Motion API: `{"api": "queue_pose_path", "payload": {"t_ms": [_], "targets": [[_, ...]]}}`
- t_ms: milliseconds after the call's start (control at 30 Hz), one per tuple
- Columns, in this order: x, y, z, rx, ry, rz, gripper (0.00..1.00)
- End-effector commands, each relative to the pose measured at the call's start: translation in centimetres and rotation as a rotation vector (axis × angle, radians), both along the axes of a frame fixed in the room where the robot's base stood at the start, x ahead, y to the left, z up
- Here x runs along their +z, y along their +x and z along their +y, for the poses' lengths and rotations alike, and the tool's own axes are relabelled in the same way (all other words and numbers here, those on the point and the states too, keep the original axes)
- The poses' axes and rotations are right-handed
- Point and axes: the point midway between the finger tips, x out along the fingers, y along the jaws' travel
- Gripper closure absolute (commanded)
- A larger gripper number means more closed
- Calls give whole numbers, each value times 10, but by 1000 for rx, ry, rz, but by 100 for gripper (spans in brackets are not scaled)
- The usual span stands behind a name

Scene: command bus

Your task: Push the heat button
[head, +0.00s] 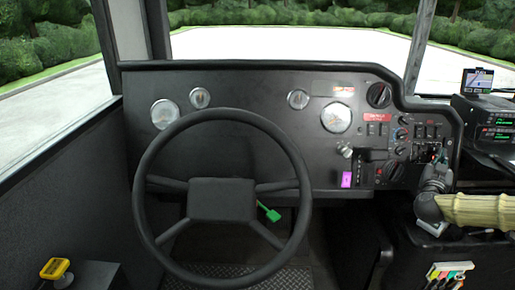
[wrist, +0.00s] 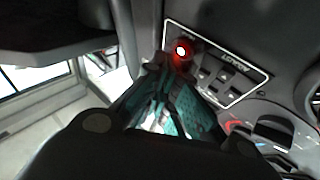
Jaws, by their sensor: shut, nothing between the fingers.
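I cannot read which control is the heat button. In the head view my gripper (head: 440,159) is at the right end of the dashboard, just below a row of switches (head: 426,131), and hides part of the panel.
The black steering wheel (head: 222,200) stands left of my arm. Knobs (head: 400,150), a large dial knob (head: 379,95) and a magenta tag (head: 346,180) are on the dashboard (head: 250,90). Radios (head: 492,125) are at the right. Coloured levers (head: 448,272) are below my arm.

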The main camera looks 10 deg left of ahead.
Motion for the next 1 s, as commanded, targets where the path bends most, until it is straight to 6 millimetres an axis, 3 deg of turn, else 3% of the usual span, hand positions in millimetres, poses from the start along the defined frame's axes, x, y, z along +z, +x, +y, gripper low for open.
{"api": "queue_pose_path", "payload": {"t_ms": [1000], "targets": [[-2, 9, 1, 0, 0, 0, 100]]}}
